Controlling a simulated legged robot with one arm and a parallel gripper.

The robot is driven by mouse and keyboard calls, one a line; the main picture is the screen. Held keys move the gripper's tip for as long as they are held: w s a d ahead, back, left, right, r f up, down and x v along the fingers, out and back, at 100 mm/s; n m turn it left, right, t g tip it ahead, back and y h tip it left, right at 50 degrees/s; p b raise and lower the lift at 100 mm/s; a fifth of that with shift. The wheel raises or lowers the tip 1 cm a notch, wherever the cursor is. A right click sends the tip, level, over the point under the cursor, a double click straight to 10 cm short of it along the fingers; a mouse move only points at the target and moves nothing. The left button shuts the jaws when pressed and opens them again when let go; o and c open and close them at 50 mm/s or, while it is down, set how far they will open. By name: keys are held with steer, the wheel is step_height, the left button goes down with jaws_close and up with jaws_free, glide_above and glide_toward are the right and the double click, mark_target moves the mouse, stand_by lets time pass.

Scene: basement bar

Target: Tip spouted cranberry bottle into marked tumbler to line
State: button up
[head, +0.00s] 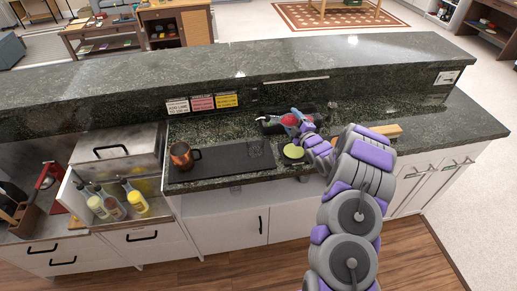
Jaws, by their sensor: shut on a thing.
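My gripper (299,124) is over the counter right of the middle, shut on a red-filled bottle (289,120), which I take to be the cranberry bottle. The bottle looks tilted, with its pale spout end toward the left. The gripper and arm hide part of it. A faint clear glass shape (258,150), possibly the tumbler, stands at the right part of the black bar mat (220,166), left of and nearer than the gripper. Its line and any liquid in it are too small to make out.
A copper mug (181,156) stands on the mat's left. A green round thing (293,152) lies below my gripper. A dark tray (270,128) is behind. Several bottles, one a yellow bottle (137,203), stand in a rail at left. A raised ledge (240,68) runs behind.

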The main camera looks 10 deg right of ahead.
steer(key=shift+a+n, duration=0.3)
steer(key=shift+a, duration=0.25)
steer(key=shift+d+f, duration=0.15)
steer(key=shift+d, duration=1.1)
steer(key=shift+d+f, duration=0.2)
steer(key=shift+d, duration=0.15)
steer(key=shift+w+a+f+n+b, duration=0.15)
steer(key=shift+a+n+b, duration=0.45)
steer(key=shift+a, duration=0.75)
steer(key=shift+d+f, duration=0.15)
steer(key=shift+d, duration=0.95)
steer(key=shift+f, duration=0.1)
steer(key=shift+n, duration=0.3)
steer(key=shift+d+f, duration=0.15)
steer(key=shift+d, duration=0.05)
